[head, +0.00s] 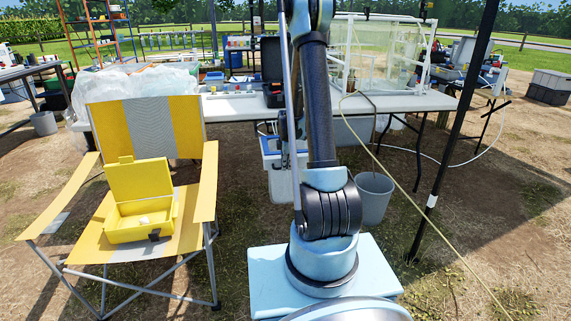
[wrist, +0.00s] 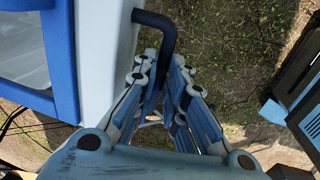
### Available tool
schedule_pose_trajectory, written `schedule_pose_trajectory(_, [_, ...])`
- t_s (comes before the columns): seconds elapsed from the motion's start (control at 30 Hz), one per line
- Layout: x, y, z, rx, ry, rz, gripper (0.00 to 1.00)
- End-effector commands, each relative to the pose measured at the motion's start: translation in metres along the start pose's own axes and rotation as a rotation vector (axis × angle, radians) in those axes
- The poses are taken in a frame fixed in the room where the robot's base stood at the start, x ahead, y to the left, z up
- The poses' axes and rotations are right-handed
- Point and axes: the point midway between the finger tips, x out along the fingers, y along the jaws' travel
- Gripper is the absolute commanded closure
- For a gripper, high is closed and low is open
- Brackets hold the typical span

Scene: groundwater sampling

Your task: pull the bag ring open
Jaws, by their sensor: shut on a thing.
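In the wrist view my gripper (wrist: 163,68) is shut on a dark blue bent bar (wrist: 166,30). The bar comes out from the side of a white and blue container (wrist: 106,50), bends, and runs down between the fingers. I cannot tell whether this bar is the bag ring itself, and no bag shows on it. In the head view a white cooler-like box (head: 281,185) with a blue rim stands under the table, partly behind my arm. My gripper is mostly hidden behind the arm there.
A grey bucket (head: 373,199) stands right of my arm. A yellow folding chair (head: 85,225) holds an open yellow case (head: 138,205). The long table (head: 232,106) carries a clear framed enclosure. A dark pole (head: 462,125) and a hose (head: 433,224) cross the right side.

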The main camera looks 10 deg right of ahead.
Motion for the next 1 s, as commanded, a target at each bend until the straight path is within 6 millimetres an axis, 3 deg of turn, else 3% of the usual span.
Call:
schedule_pose_trajectory(0.33, [0.0,-0.001,-0.011,-0.008,0.016,0.0,1.0])
schedule_pose_trajectory(0.37, [0.0,-0.001,-0.011,-0.008,0.016,0.0,0.84])
schedule_pose_trajectory(0.43, [0.0,-0.001,-0.011,-0.008,0.016,0.0,0.69])
schedule_pose_trajectory(0.8, [-0.001,-0.001,-0.007,-0.005,0.011,0.0,0.69])
schedule_pose_trajectory(1.0, [-0.014,-0.001,-0.007,-0.005,0.01,0.0,0.69])
